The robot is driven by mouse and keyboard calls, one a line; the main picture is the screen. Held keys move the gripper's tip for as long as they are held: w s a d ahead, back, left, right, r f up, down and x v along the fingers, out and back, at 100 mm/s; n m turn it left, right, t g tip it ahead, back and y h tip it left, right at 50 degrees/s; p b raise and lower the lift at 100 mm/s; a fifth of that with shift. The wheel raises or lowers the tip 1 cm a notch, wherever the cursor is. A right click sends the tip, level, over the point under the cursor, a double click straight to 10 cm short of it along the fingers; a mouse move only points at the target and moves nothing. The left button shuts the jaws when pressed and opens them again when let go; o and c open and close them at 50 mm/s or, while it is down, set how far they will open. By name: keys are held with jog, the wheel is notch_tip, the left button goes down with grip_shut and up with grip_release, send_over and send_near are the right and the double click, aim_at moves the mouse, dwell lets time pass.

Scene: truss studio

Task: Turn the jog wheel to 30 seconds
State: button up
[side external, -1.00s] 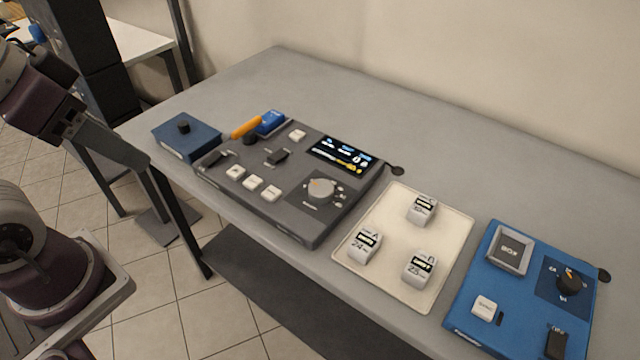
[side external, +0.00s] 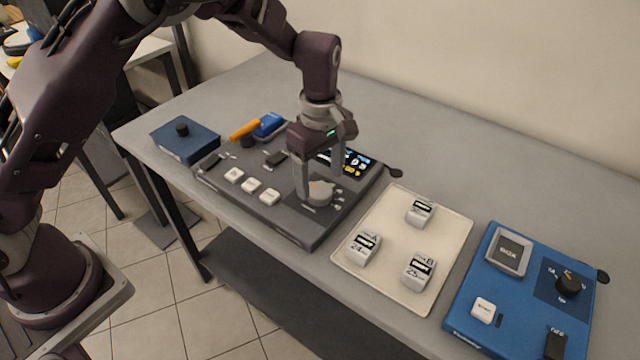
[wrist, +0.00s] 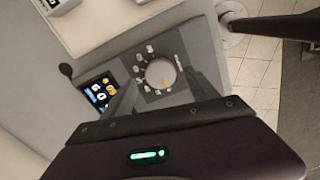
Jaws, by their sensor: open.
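The jog wheel (side external: 318,194) is a round light-grey knob with an orange mark, on a dark square plate of the grey control panel (side external: 290,228). It also shows in the wrist view (wrist: 160,74), with small markings around it. My gripper (side external: 320,186) is open above the panel, its fingers pointing down on either side of the wheel. I cannot tell whether a finger touches it. The panel's lit display (side external: 352,162) is partly hidden behind my gripper; it also shows in the wrist view (wrist: 101,93), where its figures are too small to read surely.
A cream tray (side external: 450,232) with three labelled blocks stands right of the panel. A blue box with a dial (side external: 470,335) is further right. A small blue box (side external: 170,150), an orange item (side external: 245,129) and a blue item (side external: 269,124) lie at the left. The back of the table is clear.

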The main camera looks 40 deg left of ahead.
aim_at(319, 193)
jog(key=shift+f, duration=1.45)
jog(key=c, duration=1.4)
jog(key=shift+o, duration=0.2)
jog(key=shift+m, duration=0.3)
jog(key=m, duration=0.3)
jog(key=shift+r+m, duration=0.1)
jog(key=shift+m, duration=0.3)
jog(key=m, duration=0.4)
jog(key=shift+a, duration=0.1)
jog(key=m, duration=0.5)
jog(key=shift+m, duration=2.2)
